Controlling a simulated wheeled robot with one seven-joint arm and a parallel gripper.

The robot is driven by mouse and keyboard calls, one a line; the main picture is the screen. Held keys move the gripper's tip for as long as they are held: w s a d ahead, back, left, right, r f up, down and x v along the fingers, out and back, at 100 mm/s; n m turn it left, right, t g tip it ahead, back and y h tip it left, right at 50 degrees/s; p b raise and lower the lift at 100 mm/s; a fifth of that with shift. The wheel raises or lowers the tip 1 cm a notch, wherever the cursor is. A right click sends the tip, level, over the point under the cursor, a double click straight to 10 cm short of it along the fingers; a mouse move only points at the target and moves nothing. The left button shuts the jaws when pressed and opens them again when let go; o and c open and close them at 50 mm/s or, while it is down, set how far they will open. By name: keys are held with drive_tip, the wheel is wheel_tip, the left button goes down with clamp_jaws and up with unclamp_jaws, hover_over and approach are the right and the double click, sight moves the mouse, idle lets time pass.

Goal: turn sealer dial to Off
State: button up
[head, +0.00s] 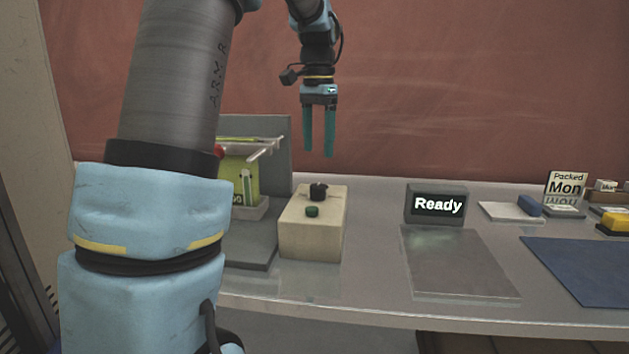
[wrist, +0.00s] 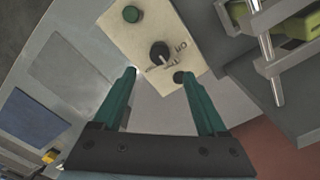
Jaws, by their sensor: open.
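The sealer dial is a black knob (head: 318,191) on top of a cream box (head: 312,238). In the wrist view the dial (wrist: 160,52) sits on the box's face with small dark markings beside it, too small to read surely. A green button (head: 312,211) is on the same box, in front of the dial; it also shows in the wrist view (wrist: 131,14). My gripper (head: 330,155) points down above and behind the box, apart from the dial. Its two teal fingers are open and empty, with the dial beyond the fingertips in the wrist view (wrist: 160,72).
A grey stand with green pouches (head: 246,178) and metal rods is left of the box. A display reading "Ready" (head: 437,205) stands to the right, behind a grey plate (head: 455,265). A blue mat (head: 585,268) lies farther right. The air around my gripper is clear.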

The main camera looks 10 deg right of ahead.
sight(318, 186)
wheel_tip(318, 186, down, 10)
drive_tip(key=shift+r+p, duration=0.2)
drive_tip(key=shift+p, duration=0.2)
clamp_jaws()
idle(0.5)
